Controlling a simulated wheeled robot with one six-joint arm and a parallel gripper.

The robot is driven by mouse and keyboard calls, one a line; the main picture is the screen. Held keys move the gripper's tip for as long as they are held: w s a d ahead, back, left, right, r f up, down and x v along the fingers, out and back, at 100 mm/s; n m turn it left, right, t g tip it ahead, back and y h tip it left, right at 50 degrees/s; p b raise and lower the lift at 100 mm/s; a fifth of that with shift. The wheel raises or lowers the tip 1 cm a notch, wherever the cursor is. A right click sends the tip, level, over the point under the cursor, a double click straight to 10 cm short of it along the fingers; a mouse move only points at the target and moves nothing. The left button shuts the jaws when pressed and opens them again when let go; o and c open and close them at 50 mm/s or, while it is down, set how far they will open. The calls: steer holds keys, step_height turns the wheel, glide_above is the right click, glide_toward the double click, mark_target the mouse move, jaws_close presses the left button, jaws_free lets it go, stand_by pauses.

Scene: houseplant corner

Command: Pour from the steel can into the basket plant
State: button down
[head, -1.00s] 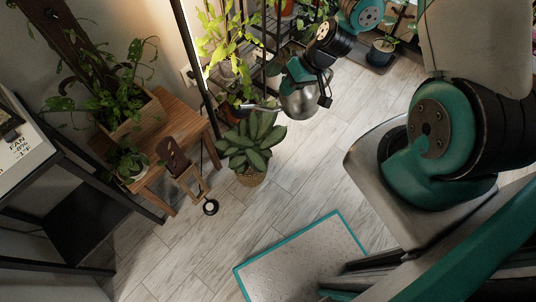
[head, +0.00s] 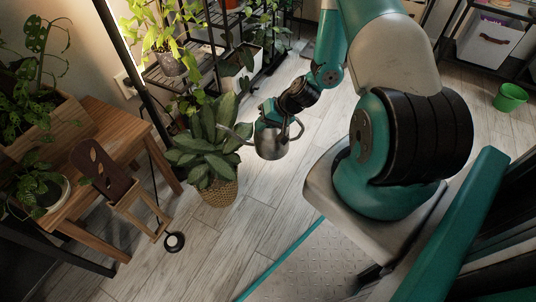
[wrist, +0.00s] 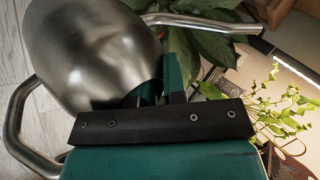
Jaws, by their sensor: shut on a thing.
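The steel can (head: 268,146) has a rounded body, a long thin spout and a loop handle. My gripper (head: 268,118) is shut on it and holds it above the floor. The can looks near upright, its spout pointing left toward the leaves of the basket plant (head: 198,148). The plant has broad green leaves and stands in a woven basket (head: 218,192) on the floor. In the wrist view the can (wrist: 90,50) fills the upper left beside my gripper (wrist: 160,92), and the spout reaches right past leaves (wrist: 192,55). No water shows; the can's inside is hidden.
A wooden bench (head: 118,130) with potted plants stands at left, with a brown wooden piece (head: 100,165) beside it. A black shelf (head: 200,75) with plants is behind. A green bucket (head: 510,97) stands far right. The plank floor right of the basket is clear.

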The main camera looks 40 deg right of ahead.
steer(key=shift+m+t, duration=0.4)
steer(key=shift+m, duration=0.4)
steer(key=f+b, duration=0.1)
steer(key=f, duration=0.1)
steer(key=d+f+b, duration=0.1)
steer(key=f+b, duration=0.1)
steer(key=f, duration=0.1)
steer(key=d+f+b, duration=0.1)
steer(key=f, duration=0.2)
steer(key=shift+s, duration=0.1)
steer(key=shift+g+h, duration=0.4)
steer(key=shift+h, duration=0.1)
steer(key=shift+w+a+f+b, duration=1.35)
steer(key=shift+w+a+f, duration=0.2)
steer(key=shift+a+f, duration=0.15)
steer(key=shift+r+g+h+p, duration=0.2)
steer(key=shift+g+h+p, duration=0.35)
steer(key=shift+p, duration=0.55)
steer(key=shift+a+g+h+p, duration=0.15)
steer(key=shift+g+h+p, duration=0.4)
steer(key=shift+p, duration=0.3)
steer(key=shift+w+a+f+g+h, duration=0.1)
steer(key=shift+w+f+g+h, duration=0.1)
steer(key=shift+g+h, duration=0.15)
steer(key=shift+f+g+h+p, duration=0.1)
steer(key=shift+g+h+p, duration=0.15)
steer(key=shift+h+p, duration=0.1)
steer(key=shift+w+a, duration=0.1)
